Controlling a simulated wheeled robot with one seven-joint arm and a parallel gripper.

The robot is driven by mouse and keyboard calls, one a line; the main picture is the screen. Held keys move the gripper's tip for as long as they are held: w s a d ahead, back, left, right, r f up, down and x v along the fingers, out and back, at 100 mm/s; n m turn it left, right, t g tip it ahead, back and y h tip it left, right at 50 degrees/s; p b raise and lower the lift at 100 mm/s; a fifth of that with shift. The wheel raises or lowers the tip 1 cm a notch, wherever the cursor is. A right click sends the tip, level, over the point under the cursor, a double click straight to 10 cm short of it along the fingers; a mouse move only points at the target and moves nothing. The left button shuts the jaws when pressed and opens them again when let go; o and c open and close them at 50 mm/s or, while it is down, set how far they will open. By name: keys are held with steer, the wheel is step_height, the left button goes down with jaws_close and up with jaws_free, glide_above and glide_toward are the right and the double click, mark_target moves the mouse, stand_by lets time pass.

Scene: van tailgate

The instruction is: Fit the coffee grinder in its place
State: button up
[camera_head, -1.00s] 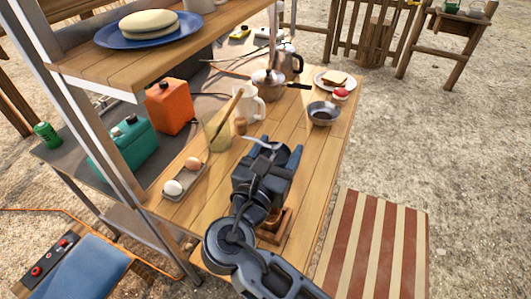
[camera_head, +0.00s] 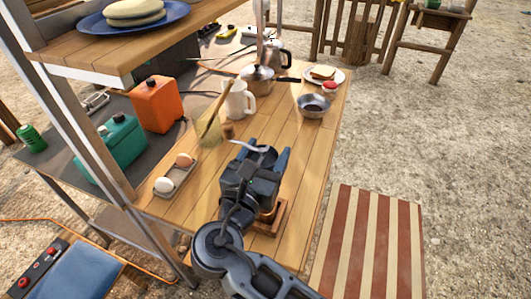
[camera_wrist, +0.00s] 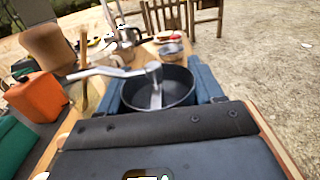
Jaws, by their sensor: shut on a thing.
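The coffee grinder (camera_wrist: 158,92) shows in the wrist view as a dark round body with a metal crank and a wooden knob. In the head view its crank (camera_head: 250,147) sticks out past the blue-grey fingers, and most of its body is hidden. My gripper (camera_head: 262,157) is shut on the grinder, with one finger on each side, over the near end of the wooden counter. Below it is a square wooden base (camera_head: 280,217) with a copper-coloured part in it. I cannot tell whether the grinder touches this base.
An egg tray (camera_head: 174,178), a glass jar (camera_head: 209,132) and a white mug (camera_head: 240,98) stand to the left and beyond. A metal pan (camera_head: 313,107) and a plate with bread (camera_head: 336,76) lie farther back. The counter's right side is clear. A blue plate (camera_head: 175,13) is on the upper shelf.

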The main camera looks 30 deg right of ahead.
steer(key=shift+f+b, duration=2.5)
steer(key=shift+b, duration=0.3)
steer(key=shift+f, duration=0.7)
steer(key=o, duration=1.5)
steer(key=v, duration=0.7)
steer(key=shift+s+a, duration=0.25)
steer(key=shift+a, duration=0.05)
